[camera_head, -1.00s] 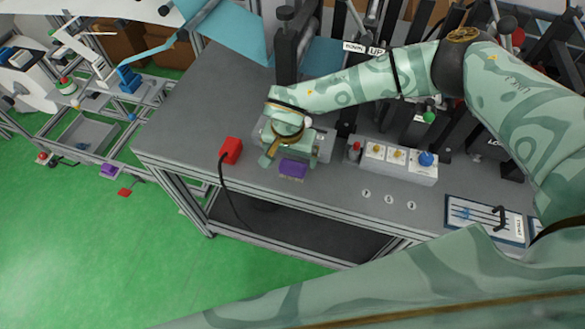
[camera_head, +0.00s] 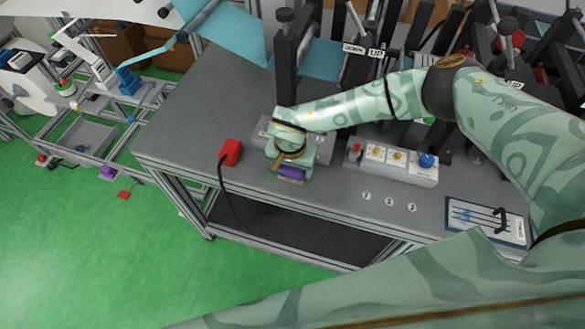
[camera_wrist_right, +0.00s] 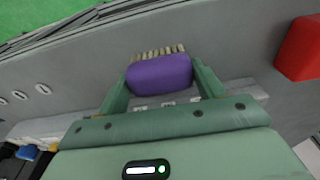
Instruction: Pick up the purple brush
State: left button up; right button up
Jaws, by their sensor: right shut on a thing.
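The purple brush (camera_head: 292,173) is at the front edge area of the grey table, under my right gripper (camera_head: 287,171). In the right wrist view the brush (camera_wrist_right: 160,73) has a purple back and pale bristles that point away from the gripper. The right gripper's two green fingers (camera_wrist_right: 161,82) stand one on each side of the brush, and the gripper is shut on it. In the head view the gripper covers part of the brush. I cannot tell whether the brush touches the table. My left gripper is not in view.
A red box (camera_head: 231,151) with a black cable stands left of the gripper. A control box (camera_head: 391,163) with coloured buttons is to the right. A clipboard (camera_head: 487,220) lies farther right. Dark machine posts with levers stand behind. The grey table (camera_head: 190,125) is clear at its left.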

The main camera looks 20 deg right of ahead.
jog(key=shift+r, duration=0.55)
jog(key=r, duration=0.1)
jog(key=r+p, duration=0.1)
jog(key=r, duration=0.1)
jog(key=shift+s, duration=0.2)
jog(key=s+r, duration=0.4)
jog(key=s, duration=0.2)
jog(key=s+d+r+p, duration=0.1)
jog(key=s+r, duration=0.4)
jog(key=s, duration=0.2)
jog(key=shift+s+d, duration=0.25)
jog(key=shift+d, duration=0.05)
